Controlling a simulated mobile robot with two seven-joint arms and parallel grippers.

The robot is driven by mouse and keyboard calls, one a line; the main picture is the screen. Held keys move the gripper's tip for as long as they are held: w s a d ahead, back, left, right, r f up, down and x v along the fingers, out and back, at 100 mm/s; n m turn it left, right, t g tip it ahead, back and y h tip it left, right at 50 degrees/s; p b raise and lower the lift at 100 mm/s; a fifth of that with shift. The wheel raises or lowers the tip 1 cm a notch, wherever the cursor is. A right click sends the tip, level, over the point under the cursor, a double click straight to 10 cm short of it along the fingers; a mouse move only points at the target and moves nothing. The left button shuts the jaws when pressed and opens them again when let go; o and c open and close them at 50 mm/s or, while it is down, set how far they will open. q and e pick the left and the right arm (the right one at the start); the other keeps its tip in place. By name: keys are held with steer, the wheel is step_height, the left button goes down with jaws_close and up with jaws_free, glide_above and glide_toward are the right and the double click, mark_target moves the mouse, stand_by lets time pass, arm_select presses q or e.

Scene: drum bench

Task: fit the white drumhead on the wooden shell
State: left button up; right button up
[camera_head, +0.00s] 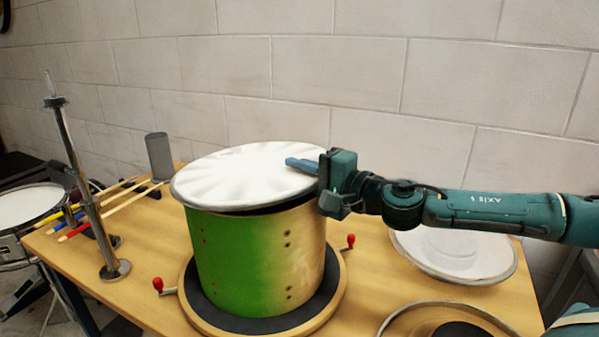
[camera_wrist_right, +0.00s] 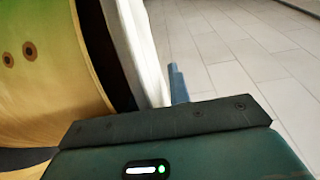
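The white drumhead (camera_head: 245,172) lies over the top of the wooden shell (camera_head: 255,255), which is green fading to pale wood. The drumhead is tilted: a dark gap shows under its rim at the right, and it overhangs the shell at the left. My right gripper (camera_head: 303,165) is at the drumhead's right rim, with one blue finger over the top face; the other finger is hidden. It looks shut on the rim. In the right wrist view the finger (camera_wrist_right: 178,84) is against the white drumhead edge (camera_wrist_right: 148,50), beside the shell (camera_wrist_right: 50,60). My left gripper is not in view.
The shell stands on a round turntable (camera_head: 337,300) with red-knobbed cranks. A grey cylinder (camera_head: 159,156), drumsticks (camera_head: 118,206) and a metal stand (camera_head: 90,190) are at left. Another round head (camera_head: 490,262) and a hoop (camera_head: 400,312) lie at right. A wall is behind.

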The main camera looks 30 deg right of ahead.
steer(key=o, duration=0.6)
steer(key=shift+c, duration=0.2)
steer(key=o, duration=0.4)
steer(key=shift+s+a+f, duration=0.1)
steer(key=shift+f, duration=0.05)
steer(key=shift+o, duration=0.5)
steer(key=shift+f, duration=0.1)
steer(key=shift+s, duration=0.1)
arm_select(q)
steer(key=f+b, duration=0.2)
steer(key=b, duration=0.1)
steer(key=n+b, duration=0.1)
steer(key=b, duration=0.1)
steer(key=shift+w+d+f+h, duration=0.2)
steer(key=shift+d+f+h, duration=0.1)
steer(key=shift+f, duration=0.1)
arm_select(e)
steer(key=r+v, duration=0.1)
steer(key=v, duration=1.2)
steer(key=shift+r, duration=0.1)
